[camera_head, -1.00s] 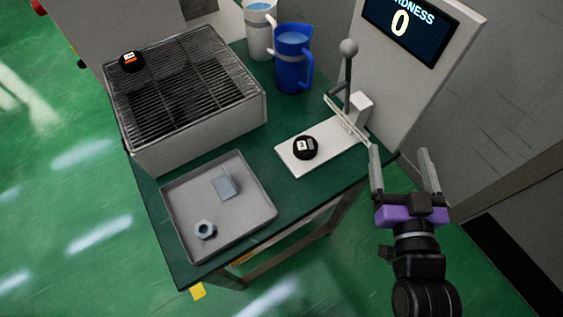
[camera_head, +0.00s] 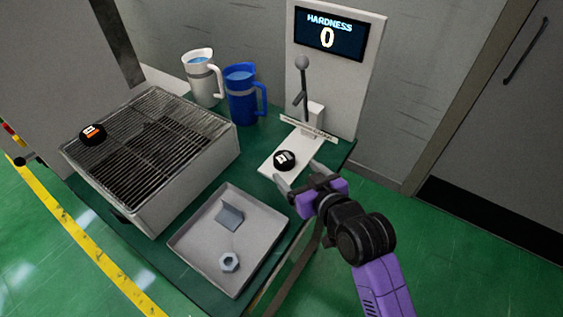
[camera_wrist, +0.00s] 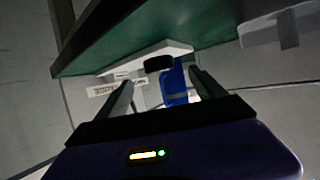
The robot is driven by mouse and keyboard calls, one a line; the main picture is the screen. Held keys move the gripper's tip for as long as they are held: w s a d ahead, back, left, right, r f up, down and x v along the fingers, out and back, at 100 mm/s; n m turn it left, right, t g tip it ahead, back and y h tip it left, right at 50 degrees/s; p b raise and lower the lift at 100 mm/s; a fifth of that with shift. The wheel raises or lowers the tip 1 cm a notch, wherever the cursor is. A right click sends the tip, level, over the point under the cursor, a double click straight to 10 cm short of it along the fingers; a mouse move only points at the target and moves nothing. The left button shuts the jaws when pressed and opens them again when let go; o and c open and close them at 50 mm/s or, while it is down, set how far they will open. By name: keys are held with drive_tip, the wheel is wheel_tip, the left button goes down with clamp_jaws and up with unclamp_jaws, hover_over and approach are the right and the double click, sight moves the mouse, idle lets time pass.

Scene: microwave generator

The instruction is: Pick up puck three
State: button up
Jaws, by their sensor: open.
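A black puck (camera_head: 285,160) with a white-and-grey label lies on the white base plate (camera_head: 270,169) of the hardness tester. A second black puck (camera_head: 92,134) with a white-and-orange label sits on the grill rack. I cannot read a number on either puck. My gripper (camera_head: 300,177) is open and empty at the front right edge of the plate, with its fingers pointing toward the nearer puck. In the wrist view that puck (camera_wrist: 158,63) shows as a dark disc ahead, just beyond and between the open fingertips (camera_wrist: 162,82).
The tester's lever (camera_head: 303,85) stands behind the puck, below the display (camera_head: 330,36) reading 0. A grey tray (camera_head: 195,252) holds a nut (camera_head: 229,262) and an angled metal piece (camera_head: 230,216). White (camera_head: 202,80) and blue (camera_head: 241,95) jugs stand behind the grill (camera_head: 185,181).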

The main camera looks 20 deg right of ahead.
sight(286, 160)
drive_tip(key=x, duration=0.7)
drive_tip(key=shift+w+d+r+p, duration=0.1)
drive_tip(key=shift+w+d+p, duration=0.1)
drive_tip(key=shift+p, duration=0.15)
drive_tip(key=c, duration=1.6)
